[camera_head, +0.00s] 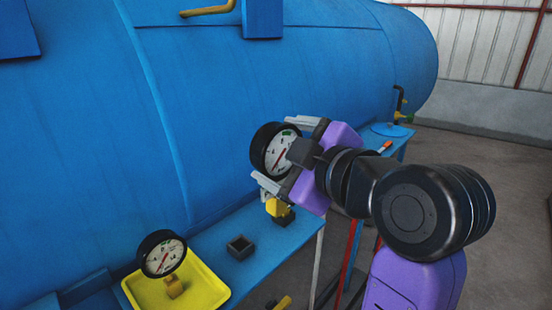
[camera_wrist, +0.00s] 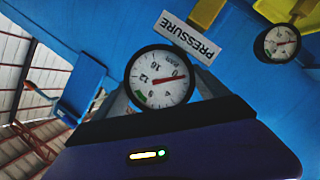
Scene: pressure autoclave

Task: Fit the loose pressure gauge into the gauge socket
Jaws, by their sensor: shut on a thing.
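A round black-rimmed gauge (camera_head: 276,151) with a white dial is between the fingers of my gripper (camera_head: 279,149), in front of the blue tank. My gripper is shut on this gauge. In the wrist view the gauge (camera_wrist: 161,77) shows its dial upside down, with a finger at each side. Below it in the head view, a yellow fitting (camera_head: 277,208) stands in a black block on the blue shelf. I cannot tell whether the held gauge touches this fitting. A white "PRESSURE" label (camera_wrist: 188,38) is close beside the gauge. An empty-looking dark square holder (camera_head: 240,247) is farther left.
A second gauge (camera_head: 162,254) with a brass stem is in a yellow tray (camera_head: 211,289) on the shelf; it also shows in the wrist view (camera_wrist: 281,42). The blue tank (camera_head: 250,70) closes off the back. A valve (camera_head: 402,116) is at the tank's right end.

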